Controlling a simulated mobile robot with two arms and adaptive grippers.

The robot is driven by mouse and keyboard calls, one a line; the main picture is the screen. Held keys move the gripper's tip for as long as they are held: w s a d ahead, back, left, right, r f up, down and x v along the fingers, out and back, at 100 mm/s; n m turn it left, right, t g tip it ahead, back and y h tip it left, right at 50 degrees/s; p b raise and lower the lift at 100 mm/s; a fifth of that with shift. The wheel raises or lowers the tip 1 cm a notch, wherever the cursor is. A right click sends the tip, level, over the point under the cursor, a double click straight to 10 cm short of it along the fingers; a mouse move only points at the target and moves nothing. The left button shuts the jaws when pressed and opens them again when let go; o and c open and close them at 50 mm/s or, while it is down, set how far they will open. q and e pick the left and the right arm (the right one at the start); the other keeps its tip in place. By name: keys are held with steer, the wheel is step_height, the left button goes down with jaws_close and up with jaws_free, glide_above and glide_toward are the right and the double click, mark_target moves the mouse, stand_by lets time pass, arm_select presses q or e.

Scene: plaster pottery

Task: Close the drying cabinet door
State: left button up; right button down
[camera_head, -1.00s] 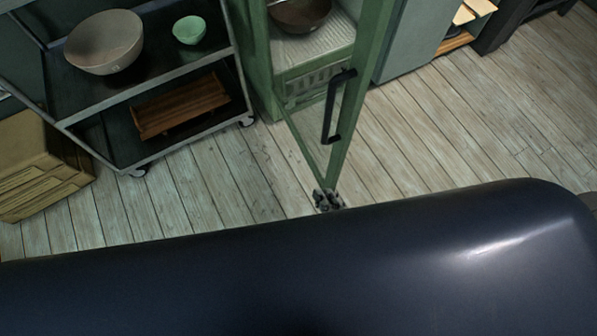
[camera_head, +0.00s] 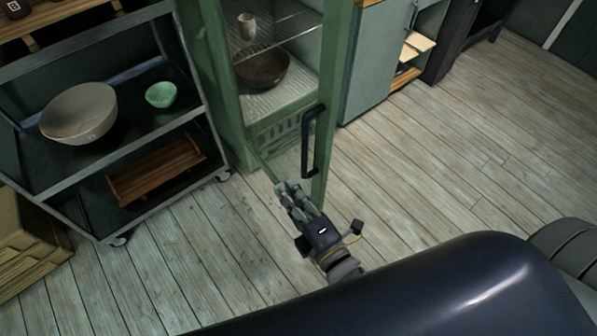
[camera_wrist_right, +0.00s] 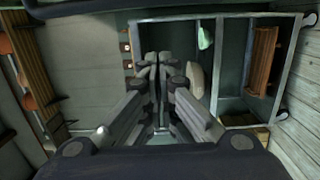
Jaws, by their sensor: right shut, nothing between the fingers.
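The green drying cabinet (camera_head: 240,125) stands at the top middle of the head view. Its door (camera_head: 334,80) stands open, seen nearly edge-on, with a black handle (camera_head: 308,140) on it. My right gripper (camera_head: 285,188) is shut and empty at the door's lower free end, below and left of the handle. It covers part of the door's bottom corner; I cannot tell whether it touches. The right wrist view shows its shut fingers (camera_wrist_right: 153,62) in front of the trolley. My left gripper is not in view.
Inside the cabinet are a dark bowl (camera_head: 262,68) and a small cup (camera_head: 247,26). A trolley (camera_head: 65,185) with a grey bowl (camera_head: 78,113), a green bowl (camera_head: 161,94) and a wooden rack (camera_head: 157,169) stands left of it. The plank floor (camera_head: 440,150) at right is clear.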

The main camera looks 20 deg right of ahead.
steer(key=shift+w+d+p, duration=0.65)
steer(key=shift+w+d, duration=1)
steer(key=shift+w, duration=0.05)
steer(key=shift+d, duration=0.1)
